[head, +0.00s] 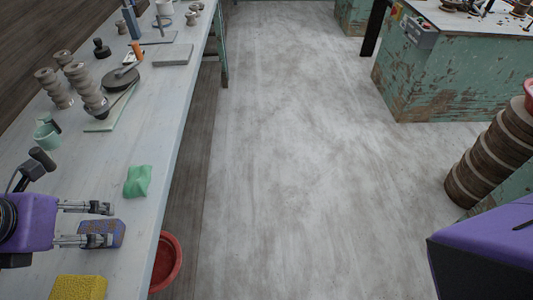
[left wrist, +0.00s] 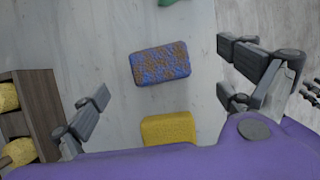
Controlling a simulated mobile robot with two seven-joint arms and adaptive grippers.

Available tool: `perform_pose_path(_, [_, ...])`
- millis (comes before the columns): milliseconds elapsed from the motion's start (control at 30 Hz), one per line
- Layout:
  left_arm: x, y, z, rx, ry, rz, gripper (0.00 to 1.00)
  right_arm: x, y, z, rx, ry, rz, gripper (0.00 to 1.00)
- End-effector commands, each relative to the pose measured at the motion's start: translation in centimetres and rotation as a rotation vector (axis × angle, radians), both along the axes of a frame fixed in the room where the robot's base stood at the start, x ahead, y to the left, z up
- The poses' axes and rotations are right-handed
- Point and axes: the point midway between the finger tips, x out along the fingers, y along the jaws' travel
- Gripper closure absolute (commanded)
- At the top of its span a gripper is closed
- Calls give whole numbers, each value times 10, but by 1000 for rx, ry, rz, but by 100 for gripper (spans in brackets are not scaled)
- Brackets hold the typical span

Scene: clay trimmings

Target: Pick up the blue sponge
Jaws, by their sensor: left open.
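The blue sponge (head: 117,230) lies on the light worktable (head: 170,120) near its front right edge. In the left wrist view it is a blue block (left wrist: 160,64) with brown blotches, lying flat. My left gripper (head: 109,225) is open above the sponge, one finger on either side of it in the picture. The lower finger hides part of the sponge in the head view. In the left wrist view the gripper (left wrist: 162,72) has its fingertips spread wider than the sponge, with nothing held. My right gripper is not in view.
A yellow sponge (head: 79,288) lies just nearer, and a green crumpled piece (head: 137,181) lies beyond. A wooden box with yellow sponges (left wrist: 38,90) shows at the left of the wrist view. A red bucket (head: 168,262) stands below the table edge. Clay rolls (head: 85,90) stand farther back.

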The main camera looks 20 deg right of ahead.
Motion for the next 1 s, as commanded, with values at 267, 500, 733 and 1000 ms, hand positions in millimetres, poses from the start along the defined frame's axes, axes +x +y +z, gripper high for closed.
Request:
perform_pose_path(267, [6, 1, -25, 9, 18, 24, 4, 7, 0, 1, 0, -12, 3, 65])
perform_pose_path(500, [15, -3, -56, 9, 17, 23, 4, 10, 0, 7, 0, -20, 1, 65])
perform_pose_path(733, [22, -4, -75, 10, 16, 23, 4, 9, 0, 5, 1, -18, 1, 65])
perform_pose_path(1000, [22, -4, -75, 10, 16, 23, 13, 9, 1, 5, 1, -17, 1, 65])
